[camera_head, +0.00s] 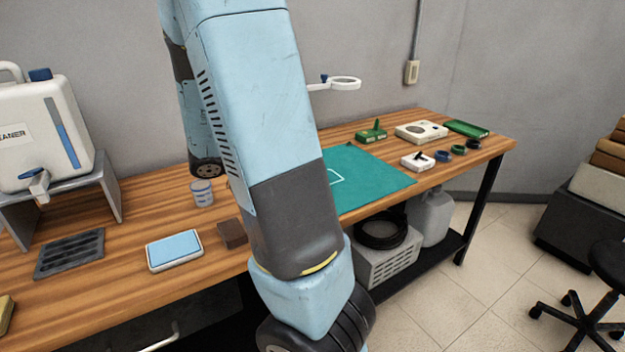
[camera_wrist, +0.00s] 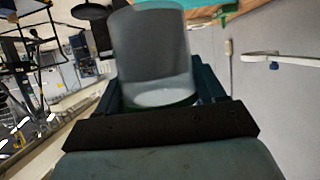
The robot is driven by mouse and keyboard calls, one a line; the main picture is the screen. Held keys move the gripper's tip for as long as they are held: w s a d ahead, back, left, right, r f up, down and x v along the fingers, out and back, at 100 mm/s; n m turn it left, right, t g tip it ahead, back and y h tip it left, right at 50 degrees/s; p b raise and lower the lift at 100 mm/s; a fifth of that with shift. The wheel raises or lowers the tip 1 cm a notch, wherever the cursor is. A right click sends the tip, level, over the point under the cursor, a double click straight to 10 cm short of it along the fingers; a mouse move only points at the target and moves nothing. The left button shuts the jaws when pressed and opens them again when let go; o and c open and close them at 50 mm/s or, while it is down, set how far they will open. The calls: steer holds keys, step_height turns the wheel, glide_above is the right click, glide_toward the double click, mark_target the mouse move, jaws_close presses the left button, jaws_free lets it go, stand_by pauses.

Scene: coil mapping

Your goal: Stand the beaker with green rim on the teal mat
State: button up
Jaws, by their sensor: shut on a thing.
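My gripper (camera_wrist: 160,92) is shut on a clear grey beaker (camera_wrist: 152,45) in the wrist view. A thin green edge shows at the beaker's end nearest the gripper's palm. In the head view my arm hides the gripper and this beaker. The teal mat (camera_head: 375,181) lies flat on the wooden bench, with a white outline partly hidden by my arm. The visible part of the mat is bare. A strip of teal also shows at the top of the wrist view, beyond the beaker. I cannot tell the height of the beaker over the bench.
Another clear beaker (camera_head: 202,194) with a bluish rim stands on the bench, left of my arm. A blue-topped pad (camera_head: 174,250), brown block (camera_head: 232,234) and dark slotted tray (camera_head: 70,253) lie nearby. Several small devices, including a white box (camera_head: 421,132), stand right of the mat. A ring clamp (camera_head: 345,83) juts out behind.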

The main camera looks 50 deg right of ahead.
steer(key=shift+w+d+f, duration=1.05)
steer(key=shift+d+f, duration=0.45)
steer(key=shift+d, duration=0.2)
steer(key=shift+w+d+f, duration=1)
steer(key=shift+d+f, duration=0.45)
steer(key=shift+d, duration=0.2)
steer(key=shift+w+d+f, duration=1.05)
steer(key=shift+d+f, duration=0.45)
steer(key=shift+d, duration=0.2)
steer(key=shift+f, duration=1.6)
steer(key=shift+f, duration=0.1)
steer(key=o, duration=1.1)
